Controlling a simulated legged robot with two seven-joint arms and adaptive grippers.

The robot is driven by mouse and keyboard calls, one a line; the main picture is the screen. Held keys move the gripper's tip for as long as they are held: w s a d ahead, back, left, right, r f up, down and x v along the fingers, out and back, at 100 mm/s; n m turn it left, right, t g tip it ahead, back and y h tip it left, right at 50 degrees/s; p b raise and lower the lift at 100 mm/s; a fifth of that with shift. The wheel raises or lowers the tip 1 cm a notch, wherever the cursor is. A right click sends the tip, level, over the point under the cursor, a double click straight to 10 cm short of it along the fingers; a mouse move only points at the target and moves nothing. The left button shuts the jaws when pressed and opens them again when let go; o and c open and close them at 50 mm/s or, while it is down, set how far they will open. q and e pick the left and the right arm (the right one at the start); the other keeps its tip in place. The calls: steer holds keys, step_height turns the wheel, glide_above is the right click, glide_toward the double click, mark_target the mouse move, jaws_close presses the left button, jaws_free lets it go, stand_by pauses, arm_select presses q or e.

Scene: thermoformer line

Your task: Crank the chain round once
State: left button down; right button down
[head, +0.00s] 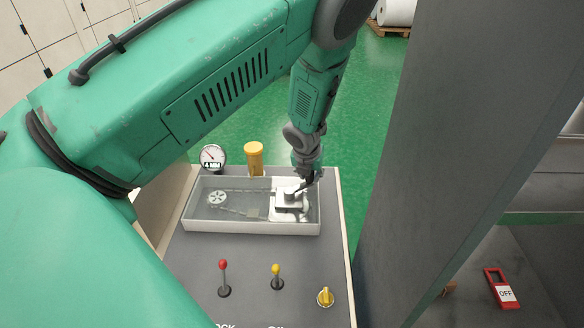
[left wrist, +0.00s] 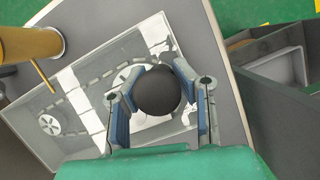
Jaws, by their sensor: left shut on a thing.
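A grey open-topped box (head: 250,228) on the console holds the chain drive. A spoked sprocket (head: 217,199) sits at its left, and a chain (head: 235,211) runs right from it. A bright metal plate is at the box's right end. My left gripper (head: 303,182) reaches down over that end. In the left wrist view my left gripper (left wrist: 160,98) is shut on a dark round crank knob (left wrist: 158,90), one finger on each side. The chain (left wrist: 92,78) and the spoked sprocket (left wrist: 49,124) also show there. The crank's arm is mostly hidden. My right gripper is out of view.
A yellow-capped post (head: 254,158) and a gauge (head: 213,157) stand behind the box. A red-knobbed lever (head: 224,275), a yellow-knobbed lever (head: 276,275) and a yellow switch (head: 325,296) are in front. A tall grey panel (head: 430,150) stands at the right.

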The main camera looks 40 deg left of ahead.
arm_select(q)
steer(key=shift+s+d+f+b, duration=0.2)
steer(key=shift+s+d+b, duration=0.1)
steer(key=shift+s+b, duration=0.25)
steer(key=shift+s+d, duration=0.15)
steer(key=shift+d, duration=0.05)
steer(key=shift+d+r, duration=0.1)
steer(key=shift+r, duration=0.1)
